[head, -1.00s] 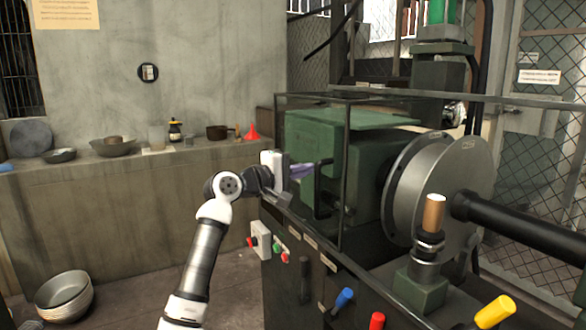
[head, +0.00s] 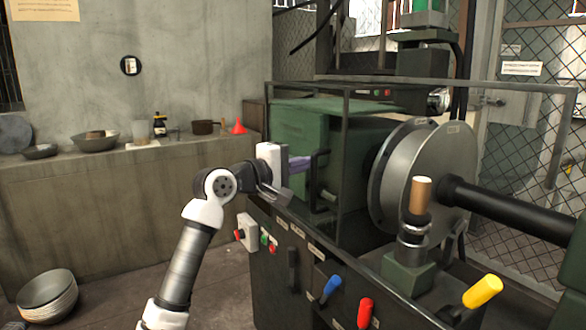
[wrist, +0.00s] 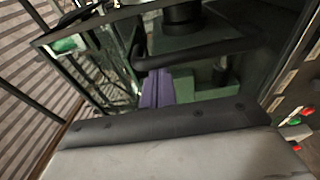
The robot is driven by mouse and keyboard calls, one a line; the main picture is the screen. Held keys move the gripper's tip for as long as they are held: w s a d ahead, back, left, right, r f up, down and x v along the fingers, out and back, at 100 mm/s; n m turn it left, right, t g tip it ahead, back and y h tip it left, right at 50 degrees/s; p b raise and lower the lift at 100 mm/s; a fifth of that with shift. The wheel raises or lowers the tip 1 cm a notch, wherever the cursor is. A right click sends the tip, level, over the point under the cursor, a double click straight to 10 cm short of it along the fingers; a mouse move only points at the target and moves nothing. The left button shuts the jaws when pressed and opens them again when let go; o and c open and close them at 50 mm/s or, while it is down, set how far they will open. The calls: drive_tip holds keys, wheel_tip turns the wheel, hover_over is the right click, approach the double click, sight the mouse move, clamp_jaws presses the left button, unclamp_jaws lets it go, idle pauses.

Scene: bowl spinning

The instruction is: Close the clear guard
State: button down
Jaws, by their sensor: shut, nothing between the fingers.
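The clear guard (head: 343,150) is a see-through box with thin dark edges around the green headstock of the lathe-like machine. A black handle (head: 317,178) stands upright on its near side. My gripper (head: 306,162) has purple fingers, which are shut with nothing between them. Their tips are at the left side of the handle in the head view; I cannot tell whether they touch it. In the wrist view the purple fingers (wrist: 158,88) point at a dark bar (wrist: 205,50), which looks like the handle. The large grey disc (head: 440,170) stands right of the headstock.
Blue (head: 330,289), red (head: 365,313) and yellow (head: 483,291) levers line the machine front. A wooden-handled tool post (head: 420,195) stands before the disc. A bowl stack (head: 47,300) is on the floor. A counter (head: 110,165) with pans runs behind my arm.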

drive_tip(key=s+d+b, duration=0.5)
drive_tip(key=s+d, duration=0.2)
drive_tip(key=s, duration=0.5)
drive_tip(key=s+d+b, duration=0.6)
drive_tip(key=s+d, duration=0.2)
drive_tip(key=s, duration=0.4)
drive_tip(key=shift+s+b, duration=0.2)
drive_tip(key=shift+b, duration=0.1)
